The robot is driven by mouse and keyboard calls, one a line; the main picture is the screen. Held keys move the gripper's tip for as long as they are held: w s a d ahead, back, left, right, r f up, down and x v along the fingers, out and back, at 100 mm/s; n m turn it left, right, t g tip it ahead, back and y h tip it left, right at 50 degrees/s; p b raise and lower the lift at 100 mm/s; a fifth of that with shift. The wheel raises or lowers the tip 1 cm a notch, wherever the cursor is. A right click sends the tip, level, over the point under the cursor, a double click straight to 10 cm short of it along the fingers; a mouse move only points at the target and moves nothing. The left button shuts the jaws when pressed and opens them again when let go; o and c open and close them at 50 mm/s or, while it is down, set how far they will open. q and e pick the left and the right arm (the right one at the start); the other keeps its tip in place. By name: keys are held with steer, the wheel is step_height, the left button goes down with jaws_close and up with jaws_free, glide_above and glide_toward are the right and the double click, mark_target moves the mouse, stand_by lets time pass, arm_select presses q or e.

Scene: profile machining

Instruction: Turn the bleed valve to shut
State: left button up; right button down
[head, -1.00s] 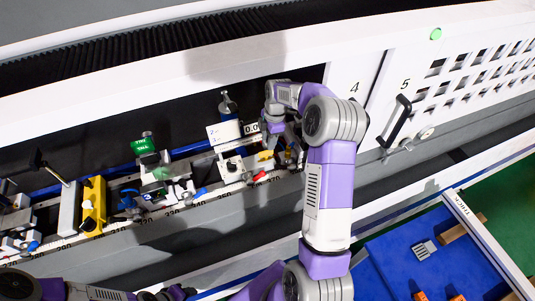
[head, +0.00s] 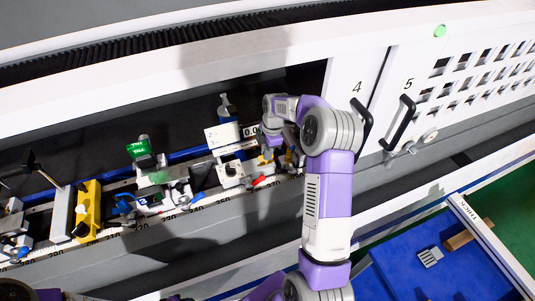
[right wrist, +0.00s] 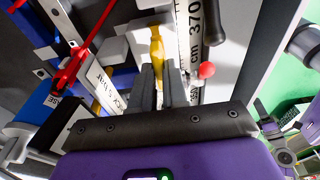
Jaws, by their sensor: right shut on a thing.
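My right gripper (head: 270,151) is down at the right end of the rail, partly hidden by its own wrist. In the right wrist view its two fingers (right wrist: 157,84) are closed together on a narrow yellow handle (right wrist: 157,46), which I take to be the bleed valve. The handle sticks out from a pale grey block, and the fingers hide its near end. I cannot tell its exact turn angle. Only a piece of my left arm shows along the bottom edge of the head view; its gripper is out of sight.
A red lever (right wrist: 69,68) and a red knob (right wrist: 206,70) lie on either side of my right fingers. A scale rail (head: 190,212) with several clamps and a yellow block (head: 88,210) runs left. A white door with black handles (head: 400,122) stands right.

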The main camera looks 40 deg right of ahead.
steer(key=m+b, duration=0.1)
steer(key=m, duration=0.2)
steer(key=shift+s+m+t, duration=0.1)
steer(key=shift+m+t, duration=0.2)
steer(key=shift+m, duration=0.5)
